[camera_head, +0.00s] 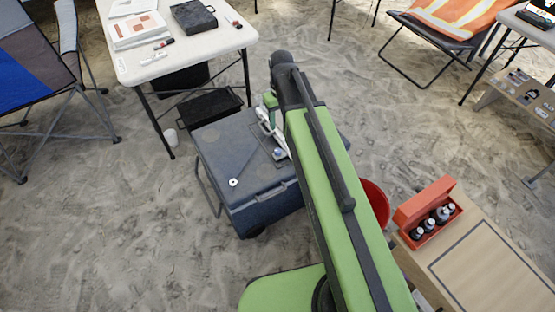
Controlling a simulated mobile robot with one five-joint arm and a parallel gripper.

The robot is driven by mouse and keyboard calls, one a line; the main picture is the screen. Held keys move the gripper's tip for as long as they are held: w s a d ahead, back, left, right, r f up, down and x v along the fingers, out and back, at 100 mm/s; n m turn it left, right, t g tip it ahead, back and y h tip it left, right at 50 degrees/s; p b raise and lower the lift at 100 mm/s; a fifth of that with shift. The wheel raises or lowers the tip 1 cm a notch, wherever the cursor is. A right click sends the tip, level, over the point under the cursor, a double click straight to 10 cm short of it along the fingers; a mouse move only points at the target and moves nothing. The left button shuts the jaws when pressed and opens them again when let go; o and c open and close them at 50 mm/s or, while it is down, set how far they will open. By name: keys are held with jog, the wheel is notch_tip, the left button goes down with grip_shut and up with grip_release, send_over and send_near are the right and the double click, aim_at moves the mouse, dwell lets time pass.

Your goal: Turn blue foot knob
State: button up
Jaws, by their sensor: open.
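A small blue knob (278,153) shows low on a green and white device (268,118) on top of the grey-blue cooler box (222,150). I cannot tell for sure that it is the foot knob. My green arm crosses the picture from the bottom up to a dark joint just above the device. The arm covers the device's right side and part of the cooler lid. My gripper's fingers cannot be made out; they seem hidden behind the arm.
A small white round piece (233,182) lies on the lid. A white table (185,45) stands behind, a dark case (210,107) below it. A red bucket (375,202), an orange bottle box (428,212) and a wooden table (470,245) are right. Sand is open at left.

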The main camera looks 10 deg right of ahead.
jog(key=n+b, duration=0.1)
jog(key=b, duration=0.2)
send_over(278, 150)
notch_tip(278, 150, down, 6)
jog(key=r, duration=0.1)
jog(key=shift+n, duration=0.3)
notch_tip(278, 150, down, 18)
jog(key=b, duration=1.7)
jog(key=shift+a+r, duration=0.1)
jog(key=shift+r, duration=0.1)
jog(key=shift+c, duration=0.4)
grip_shut()
